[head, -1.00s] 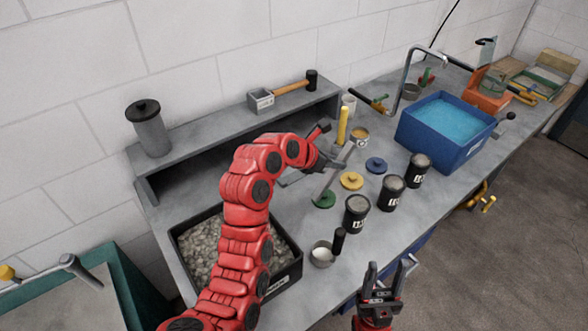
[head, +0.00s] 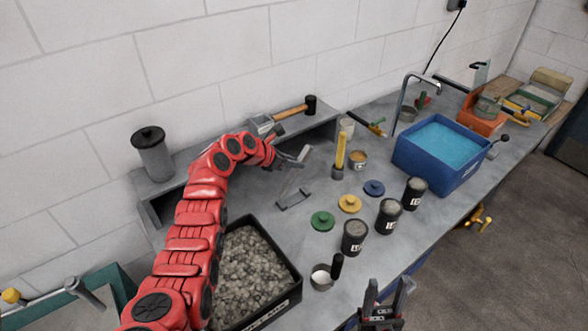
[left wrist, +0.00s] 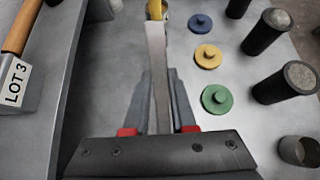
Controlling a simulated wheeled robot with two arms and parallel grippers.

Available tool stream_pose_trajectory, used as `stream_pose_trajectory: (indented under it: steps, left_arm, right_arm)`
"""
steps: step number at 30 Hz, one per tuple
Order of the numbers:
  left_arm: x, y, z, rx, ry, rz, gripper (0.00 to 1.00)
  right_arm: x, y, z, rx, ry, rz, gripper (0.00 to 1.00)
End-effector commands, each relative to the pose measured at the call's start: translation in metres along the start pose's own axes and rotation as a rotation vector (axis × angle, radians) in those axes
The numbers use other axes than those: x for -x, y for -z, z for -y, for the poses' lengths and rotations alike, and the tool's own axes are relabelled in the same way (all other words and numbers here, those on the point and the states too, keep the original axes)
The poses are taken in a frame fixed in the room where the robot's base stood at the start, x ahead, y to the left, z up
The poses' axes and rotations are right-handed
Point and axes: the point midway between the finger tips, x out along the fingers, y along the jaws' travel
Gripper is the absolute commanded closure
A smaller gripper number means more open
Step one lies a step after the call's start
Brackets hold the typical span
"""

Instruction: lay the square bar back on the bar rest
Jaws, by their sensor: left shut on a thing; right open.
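The square bar (left wrist: 157,75) is a light grey bar held between the two fingers of my left gripper (left wrist: 158,105). In the left wrist view it runs forward from the fingers, its far end overlapping the yellow-handled tool. In the head view my left gripper (head: 288,160) is above the bench near the shelf front, and the bar is hard to separate from the fingers. A low grey angular piece (head: 294,200), seemingly the bar rest, stands on the bench just below the gripper. My right gripper (head: 386,300) is open and empty at the bench's front edge.
Green (head: 323,220), yellow (head: 350,203) and blue (head: 374,188) discs lie right of the rest, with several black canisters (head: 355,236) beyond. A yellow-handled tool (head: 340,156) stands behind. A gravel tray (head: 292,268) is in front, and a shelf (head: 190,178) runs along the wall.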

Motion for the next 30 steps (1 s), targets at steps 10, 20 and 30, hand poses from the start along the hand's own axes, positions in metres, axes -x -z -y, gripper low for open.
stream_pose_trajectory:
  steps: [10,20,30]
  left_arm:
    - [-0.019,0.025,-0.002,0.002,0.003,-0.002,1.00]
    - [-0.022,0.028,-0.003,0.000,-0.001,0.001,1.00]
    - [-0.023,0.030,-0.003,0.000,-0.001,0.001,0.46]
  right_arm:
    - [-0.010,0.002,-0.001,0.000,0.000,0.000,0.50]
    - [-0.010,0.002,-0.001,0.000,0.000,0.000,0.50]
    - [-0.009,0.002,0.000,0.000,0.000,0.000,0.50]
